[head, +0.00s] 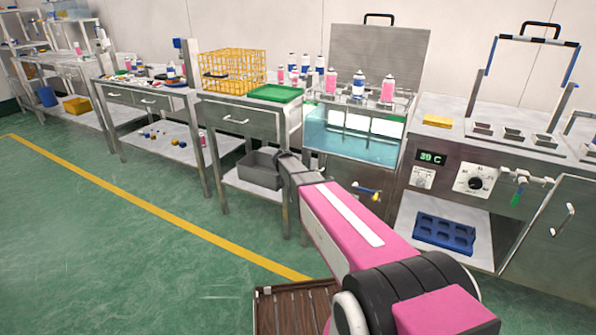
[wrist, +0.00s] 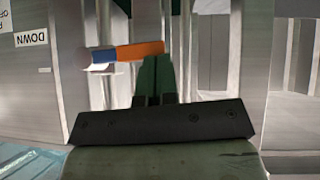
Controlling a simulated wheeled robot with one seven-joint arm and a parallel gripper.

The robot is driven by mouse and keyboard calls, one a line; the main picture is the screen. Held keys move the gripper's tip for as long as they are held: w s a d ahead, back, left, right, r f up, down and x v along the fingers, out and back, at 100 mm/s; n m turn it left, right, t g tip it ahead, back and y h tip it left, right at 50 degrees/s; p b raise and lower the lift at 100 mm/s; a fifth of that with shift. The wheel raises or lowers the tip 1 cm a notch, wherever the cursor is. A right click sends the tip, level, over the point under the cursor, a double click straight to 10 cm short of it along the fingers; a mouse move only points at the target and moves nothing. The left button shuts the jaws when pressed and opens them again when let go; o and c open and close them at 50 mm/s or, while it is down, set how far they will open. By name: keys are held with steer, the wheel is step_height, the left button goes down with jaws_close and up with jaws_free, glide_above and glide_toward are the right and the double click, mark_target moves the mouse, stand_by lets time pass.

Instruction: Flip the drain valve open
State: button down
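A small valve with a blue and yellow handle (head: 368,191) is on the steel front below the water bath (head: 330,140) in the head view. Another valve with a hanging green handle (head: 517,197) is on the right cabinet; no label tells which is the drain. My arm reaches away, and its gripper end is not clear in the head view. In the wrist view my gripper (wrist: 157,58) has its dark green fingers together, with nothing visible between them. An orange and blue bar (wrist: 138,51) with a pale round end lies across, just past the fingertips; contact cannot be told.
A label reading DOWN (wrist: 30,39) is at the wrist view's upper left. Cans stand above the bath. A grey bin (head: 258,169) is on the lower shelf to the left, and a blue tray (head: 445,233) is low on the right. Green floor is free at left.

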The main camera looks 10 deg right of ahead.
steer(key=s+d+f+n+g+h, duration=0.3)
steer(key=f+n+h, duration=0.4)
steer(key=f+h, duration=0.4)
steer(key=shift+s+d+n+g, duration=0.2)
steer(key=shift+d+n+g, duration=0.2)
steer(key=shift+d, duration=0.4)
stand_by(0.5)
